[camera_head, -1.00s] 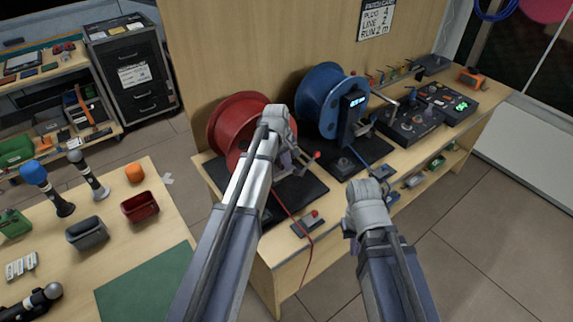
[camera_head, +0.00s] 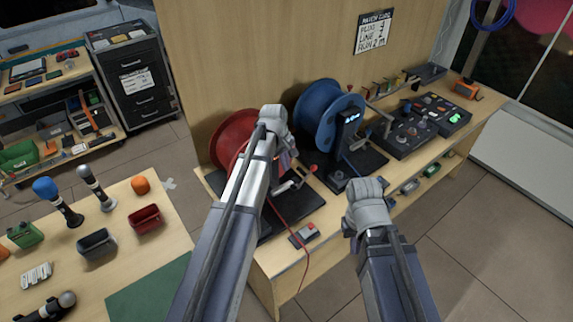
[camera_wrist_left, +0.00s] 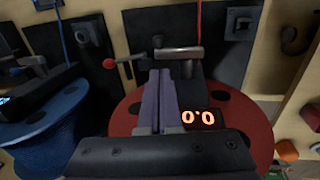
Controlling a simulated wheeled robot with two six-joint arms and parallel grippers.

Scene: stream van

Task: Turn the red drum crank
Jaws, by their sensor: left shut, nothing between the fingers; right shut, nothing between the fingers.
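The red drum (camera_head: 228,135) stands on a black base on the bench, partly hidden by my left arm. Its crank has a red knob (camera_head: 313,168), which also shows left of the fingers in the left wrist view (camera_wrist_left: 109,64). A metal cylinder (camera_wrist_left: 184,53) is just beyond the fingertips; I cannot tell if they touch it. A display on the drum (camera_wrist_left: 198,116) reads 0.0. My left gripper (camera_head: 290,164) is shut and empty beside the crank. My right gripper (camera_head: 351,228) is shut, empty and mostly hidden by its wrist, in front of the bench.
The blue drum (camera_head: 325,110) with its own crank stands right of the red one. A red cable (camera_head: 283,222) hangs over the bench's front edge past a small red-buttoned box (camera_head: 304,234). Control boxes (camera_head: 405,135) fill the bench farther right. A wooden panel (camera_head: 240,50) rises behind.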

